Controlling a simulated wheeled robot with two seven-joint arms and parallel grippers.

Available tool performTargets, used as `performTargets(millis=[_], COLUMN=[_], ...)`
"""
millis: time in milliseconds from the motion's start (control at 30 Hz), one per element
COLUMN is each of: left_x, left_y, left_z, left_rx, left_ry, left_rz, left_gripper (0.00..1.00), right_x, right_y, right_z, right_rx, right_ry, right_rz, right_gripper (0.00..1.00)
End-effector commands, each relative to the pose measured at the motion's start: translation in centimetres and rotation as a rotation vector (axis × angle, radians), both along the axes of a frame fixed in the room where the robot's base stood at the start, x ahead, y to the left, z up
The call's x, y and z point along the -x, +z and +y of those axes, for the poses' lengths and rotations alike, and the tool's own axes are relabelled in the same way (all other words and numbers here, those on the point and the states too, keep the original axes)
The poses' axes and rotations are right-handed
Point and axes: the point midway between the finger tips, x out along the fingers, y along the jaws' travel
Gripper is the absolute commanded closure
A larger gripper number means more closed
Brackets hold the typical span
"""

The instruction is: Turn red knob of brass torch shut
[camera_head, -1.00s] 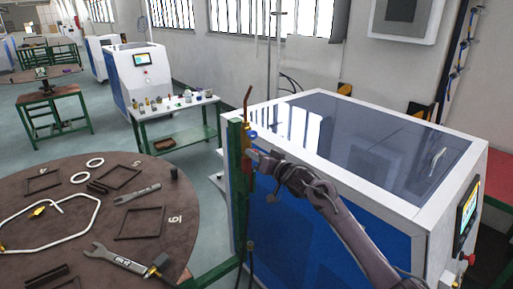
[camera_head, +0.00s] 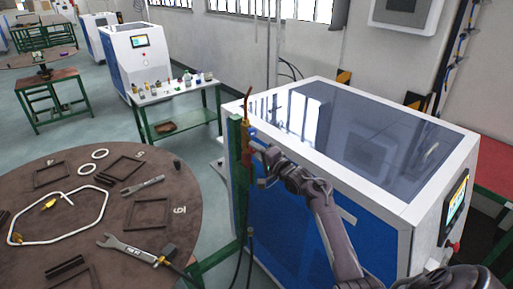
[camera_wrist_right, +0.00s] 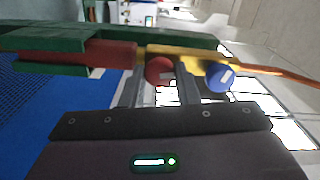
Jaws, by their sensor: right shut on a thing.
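The brass torch (camera_head: 246,123) stands upright on a green post (camera_head: 234,150), its copper tip pointing up. In the right wrist view it lies sideways, with its brass body (camera_wrist_right: 203,55), red handle (camera_wrist_right: 108,52) and blue knob (camera_wrist_right: 219,78). The red knob (camera_wrist_right: 159,70) shows between the two fingers of my right gripper (camera_wrist_right: 160,82), which is shut on it. In the head view the right gripper (camera_head: 262,152) reaches the torch from the right, and the red knob cannot be made out clearly. My left gripper is not in view.
A blue and white machine (camera_head: 375,150) with a dark glass top stands close behind my right arm. A round brown table (camera_head: 100,205) with wrenches, frames and a white hose is at left. Hoses (camera_head: 249,232) hang below the torch. A small bench (camera_head: 172,105) stands behind.

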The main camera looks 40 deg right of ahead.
Motion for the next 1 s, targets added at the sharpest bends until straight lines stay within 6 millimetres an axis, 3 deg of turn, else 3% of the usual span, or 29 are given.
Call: performTargets(millis=[400, 933, 967, 1000], left_x=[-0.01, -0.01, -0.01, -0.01], left_y=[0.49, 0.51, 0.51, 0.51], left_z=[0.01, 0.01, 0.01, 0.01], left_rx=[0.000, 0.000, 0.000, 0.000], left_ry=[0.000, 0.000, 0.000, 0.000], left_rz=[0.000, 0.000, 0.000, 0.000], left_gripper=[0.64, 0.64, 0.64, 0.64], right_x=[-0.02, -0.01, -0.01, -0.01], right_y=[-0.05, -0.13, -0.13, -0.13], right_z=[0.01, 0.04, 0.04, 0.04], right_rx=[-0.180, -0.201, -0.201, -0.201], right_ry=[0.000, 0.001, 0.001, 0.001], right_rz=[0.014, 0.017, 0.017, 0.017], right_gripper=[0.95, 0.95, 0.69, 0.64])
